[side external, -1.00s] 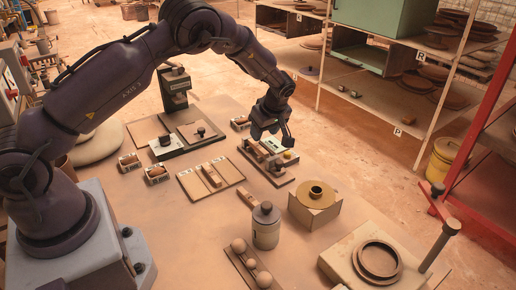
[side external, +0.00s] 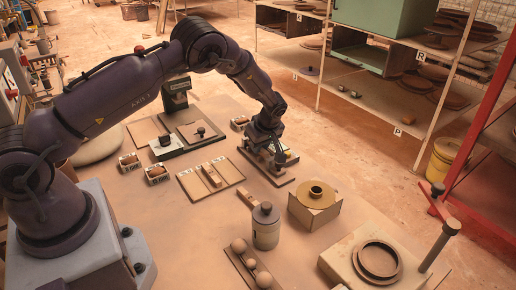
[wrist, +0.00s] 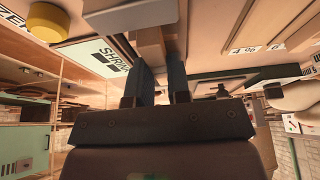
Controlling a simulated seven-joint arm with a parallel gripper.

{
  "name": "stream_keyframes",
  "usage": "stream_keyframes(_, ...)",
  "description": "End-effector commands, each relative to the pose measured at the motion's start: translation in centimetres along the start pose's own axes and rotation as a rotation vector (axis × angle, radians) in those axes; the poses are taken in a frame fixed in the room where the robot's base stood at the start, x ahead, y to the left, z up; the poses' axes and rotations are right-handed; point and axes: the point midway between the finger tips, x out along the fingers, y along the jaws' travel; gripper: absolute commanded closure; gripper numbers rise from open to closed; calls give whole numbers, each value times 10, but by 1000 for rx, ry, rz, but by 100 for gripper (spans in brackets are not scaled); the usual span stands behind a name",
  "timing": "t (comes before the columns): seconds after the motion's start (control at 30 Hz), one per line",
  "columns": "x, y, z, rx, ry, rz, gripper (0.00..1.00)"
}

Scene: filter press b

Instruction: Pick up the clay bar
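My gripper (side external: 272,165) is lowered at a small fixture (side external: 284,180) on a flat base, right of the table's middle. In the wrist view its two dark fingers (wrist: 161,72) stand either side of a narrow gap. A tan, bar-like block (wrist: 150,38) shows at and just beyond the fingertips. It may be the clay bar, but the gripper hides it in the side view. I cannot tell whether the fingers touch it. Another light brown bar (side external: 211,175) lies across a labelled board, left of my gripper.
A grey bottle (side external: 266,228) and a box with a brass-coloured ring (side external: 316,191) stand in front of the fixture. A short block (side external: 247,199) lies left of the box. A dark stand (side external: 176,95) rises behind left. Two small trays (side external: 157,174) sit at left.

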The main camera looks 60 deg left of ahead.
Motion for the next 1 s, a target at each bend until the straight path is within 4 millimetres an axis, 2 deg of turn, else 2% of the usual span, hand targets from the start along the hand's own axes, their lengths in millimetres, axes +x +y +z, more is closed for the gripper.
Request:
stream_keyframes(0.37,-1,0,-1,0,1,1,100)
stream_keyframes(0.53,-11,0,-5,0,1,1,100)
stream_keyframes(0.67,-30,1,-12,-1,1,5,100)
stream_keyframes(0.87,-69,-30,-18,1,0,3,100)
stream_keyframes(1.0,-97,-58,-20,2,-1,1,100)
